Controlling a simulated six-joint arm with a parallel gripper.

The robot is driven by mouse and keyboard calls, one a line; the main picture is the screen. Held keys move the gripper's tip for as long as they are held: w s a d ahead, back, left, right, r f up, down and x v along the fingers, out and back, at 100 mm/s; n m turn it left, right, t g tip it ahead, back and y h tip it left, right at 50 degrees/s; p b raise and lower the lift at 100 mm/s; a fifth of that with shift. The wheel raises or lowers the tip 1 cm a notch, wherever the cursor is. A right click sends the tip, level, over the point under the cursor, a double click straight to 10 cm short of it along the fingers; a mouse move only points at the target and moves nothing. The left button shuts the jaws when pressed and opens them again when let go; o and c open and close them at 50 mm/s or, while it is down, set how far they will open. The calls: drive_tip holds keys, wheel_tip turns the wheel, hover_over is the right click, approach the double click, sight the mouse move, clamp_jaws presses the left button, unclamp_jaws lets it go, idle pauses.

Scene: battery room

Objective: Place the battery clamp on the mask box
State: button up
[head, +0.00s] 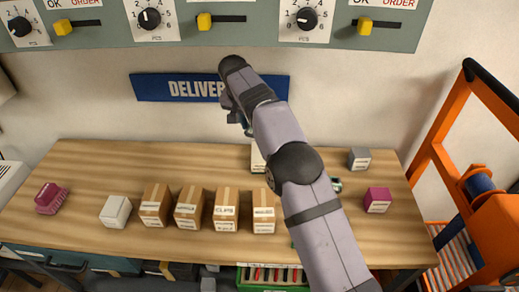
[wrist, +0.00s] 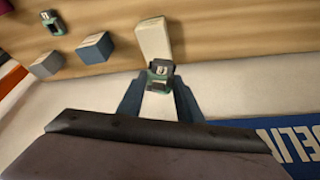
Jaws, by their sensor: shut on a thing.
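My gripper (wrist: 159,90) is shut on a small green-and-dark block-like thing (wrist: 160,70), taken as the battery clamp, held between its blue fingers. In the head view my gripper (head: 246,124) is at the back of the table before the wall, its fingertips and load mostly hidden by my arm. Several brown cartons stand in a row at the front: a first (head: 155,205), a second (head: 189,207), a third (head: 226,209) that seems to read "CLIPS", and a fourth (head: 264,211). I cannot read which is the mask box.
A white box (head: 115,211) and a magenta thing (head: 50,198) stand left. A magenta cube (head: 377,200) and grey cube (head: 358,159) stand right. A pale box (wrist: 153,38) lies beyond the held thing; another green thing (wrist: 53,22) is nearby. The left back tabletop (head: 120,160) is clear.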

drive_tip(key=d+r+m+p, duration=0.1)
drive_tip(key=d+r, duration=0.1)
drive_tip(key=d, duration=0.4)
drive_tip(key=shift+s+a+f+n+y, duration=0.15)
drive_tip(key=shift+a+f+n+y, duration=0.35)
drive_tip(key=shift+n, duration=1.05)
drive_tip(key=shift+s+a+f+n+y, duration=0.15)
drive_tip(key=shift+a+f+n+y, duration=0.3)
drive_tip(key=shift+n, duration=1.05)
drive_tip(key=shift+s+a+f+n+y, duration=0.25)
drive_tip(key=shift+a+n+y, duration=0.4)
drive_tip(key=shift+n, duration=0.9)
drive_tip(key=shift+f+p, duration=1.85)
drive_tip(key=shift+f, duration=3.2)
drive_tip(key=shift+f, duration=0.15)
drive_tip(key=o, duration=1.1)
drive_tip(key=shift+c, duration=0.2)
